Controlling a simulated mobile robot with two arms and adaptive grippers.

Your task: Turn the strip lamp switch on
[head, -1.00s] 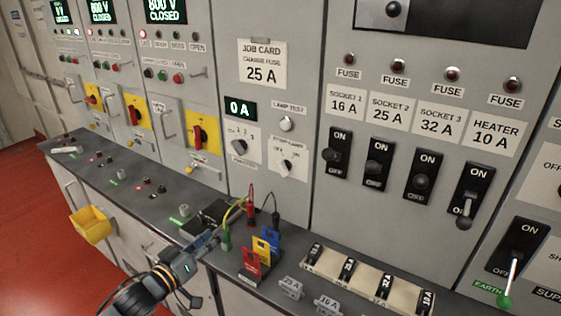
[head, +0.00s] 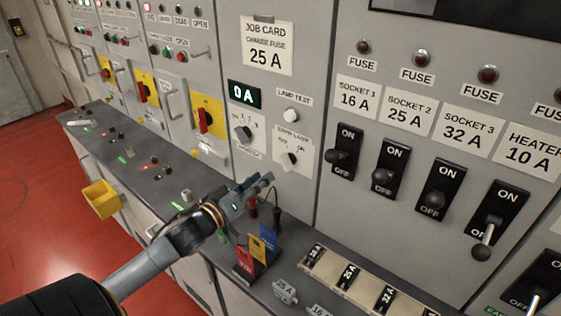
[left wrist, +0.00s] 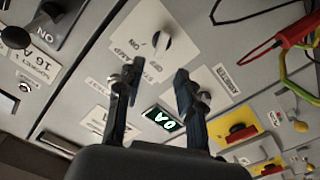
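My left gripper (head: 266,182) is below and left of the plate in the head view, in front of the panel. In the left wrist view its fingers (left wrist: 154,76) are apart and empty, with the knob beyond the gap. My right gripper is not in view.
A lit 0 A display (head: 244,95) and a selector knob (head: 243,133) sit left of the switch. Test leads (head: 276,205) and coloured cards (head: 257,250) stand below the gripper. A socket 1 switch (head: 342,152) projects at right.

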